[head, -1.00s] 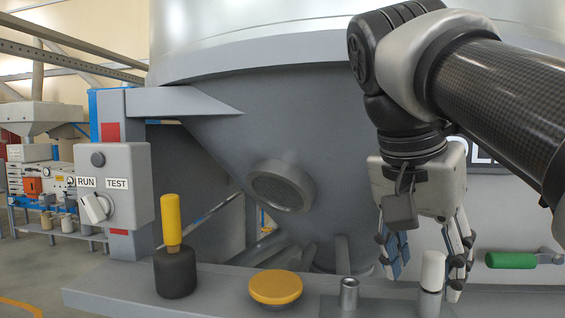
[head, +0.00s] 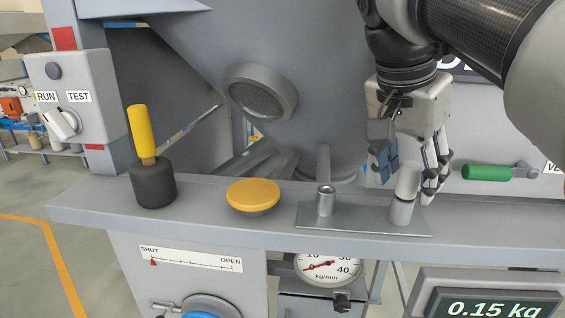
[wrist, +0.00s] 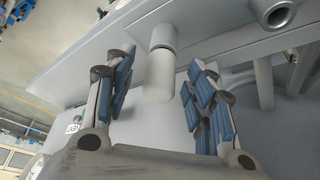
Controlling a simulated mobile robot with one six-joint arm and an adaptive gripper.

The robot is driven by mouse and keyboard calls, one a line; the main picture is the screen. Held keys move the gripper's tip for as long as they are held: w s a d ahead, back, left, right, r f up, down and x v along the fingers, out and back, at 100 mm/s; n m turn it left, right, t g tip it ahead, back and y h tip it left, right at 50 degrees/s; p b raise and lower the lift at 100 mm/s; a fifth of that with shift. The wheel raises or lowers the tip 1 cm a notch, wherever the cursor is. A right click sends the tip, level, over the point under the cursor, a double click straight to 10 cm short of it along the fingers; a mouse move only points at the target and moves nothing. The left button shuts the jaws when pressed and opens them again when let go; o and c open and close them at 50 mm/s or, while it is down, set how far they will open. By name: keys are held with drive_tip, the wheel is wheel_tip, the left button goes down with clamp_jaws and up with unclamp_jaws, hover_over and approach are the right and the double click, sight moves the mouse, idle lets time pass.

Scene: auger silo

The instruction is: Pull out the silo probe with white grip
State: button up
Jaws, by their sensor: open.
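The silo probe with white grip (head: 407,180) stands upright in a grey socket on a metal plate (head: 345,218) on the ledge. In the wrist view its white grip (wrist: 158,80) lies between the two fingers, with clear gaps on both sides. My gripper (head: 408,170) is open and points down at the probe, with the fingers either side of the grip. It also shows in the wrist view (wrist: 155,95). The part of the probe inside the socket is hidden.
An empty metal socket (head: 325,201) stands left of the probe. A yellow mushroom knob (head: 253,194) and a yellow-handled lever (head: 141,130) are further left on the ledge. A green handle (head: 486,172) is close on the right. A gauge (head: 326,266) and display (head: 497,308) are below.

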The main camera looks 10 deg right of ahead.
drive_tip(key=shift+x, duration=0.85)
drive_tip(key=shift+c, duration=0.2)
clamp_jaws()
drive_tip(key=shift+r, duration=0.1)
drive_tip(key=shift+r+p, duration=0.6)
idle(0.6)
drive_tip(key=shift+r+p, duration=1.35)
drive_tip(key=shift+r, duration=0.25)
drive_tip(key=shift+s+r+p, duration=0.2)
drive_tip(key=shift+r, duration=0.8)
drive_tip(key=shift+s+r+p, duration=0.2)
drive_tip(key=shift+r, duration=0.85)
